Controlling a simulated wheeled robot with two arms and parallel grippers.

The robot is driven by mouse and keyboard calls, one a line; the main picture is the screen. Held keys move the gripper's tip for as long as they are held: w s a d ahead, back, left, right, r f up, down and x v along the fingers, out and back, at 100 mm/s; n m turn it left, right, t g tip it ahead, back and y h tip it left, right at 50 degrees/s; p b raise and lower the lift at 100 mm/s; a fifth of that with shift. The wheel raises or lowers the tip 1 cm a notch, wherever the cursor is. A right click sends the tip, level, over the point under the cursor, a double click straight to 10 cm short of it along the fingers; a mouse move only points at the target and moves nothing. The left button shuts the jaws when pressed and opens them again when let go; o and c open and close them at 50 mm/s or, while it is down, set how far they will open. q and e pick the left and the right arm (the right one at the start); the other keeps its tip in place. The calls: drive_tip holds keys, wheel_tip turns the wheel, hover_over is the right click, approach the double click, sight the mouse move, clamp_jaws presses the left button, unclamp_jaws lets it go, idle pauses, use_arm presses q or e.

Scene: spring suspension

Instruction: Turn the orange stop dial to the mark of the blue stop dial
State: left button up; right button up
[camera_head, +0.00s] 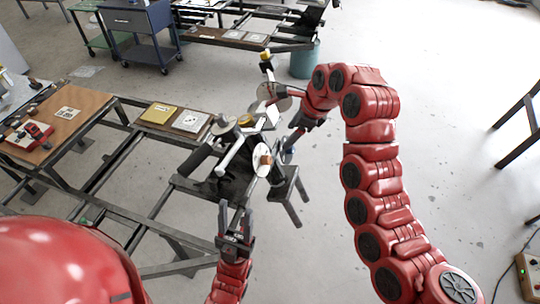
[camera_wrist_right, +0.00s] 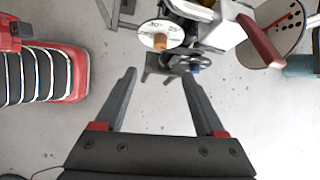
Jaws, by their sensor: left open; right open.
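The orange stop dial, a pale marked disc with an orange-brown knob, shows in the head view (camera_head: 262,167) at the right side of the spring rig. It also shows in the right wrist view (camera_wrist_right: 150,32), beyond my fingertips. A smaller dark dial with a blue hub (camera_wrist_right: 194,66), apparently the blue stop dial, sits below and right of it there. Its mark is too small to read. My right gripper (camera_wrist_right: 159,74) is open and empty, apart from both dials. My left gripper (camera_head: 235,208) is open and empty, in front of the rig and below the orange dial.
A frame bench (camera_head: 165,200) with a yellow plate (camera_head: 159,112) extends left. A blue cart (camera_head: 135,22) and teal bin (camera_head: 304,60) stand behind. Floor on the right is mostly clear.

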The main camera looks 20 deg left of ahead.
drive_tip(key=b, duration=0.1)
approach(269, 158)
drive_tip(key=p+x, duration=0.2)
drive_tip(key=x, duration=0.5)
drive_tip(key=shift+a+f+p, duration=0.15)
drive_tip(key=shift+f+p, duration=0.2)
drive_tip(key=shift+w+a+f, duration=0.15)
drive_tip(key=shift+a+f, duration=0.1)
drive_tip(key=shift+f, duration=0.4)
clamp_jaws()
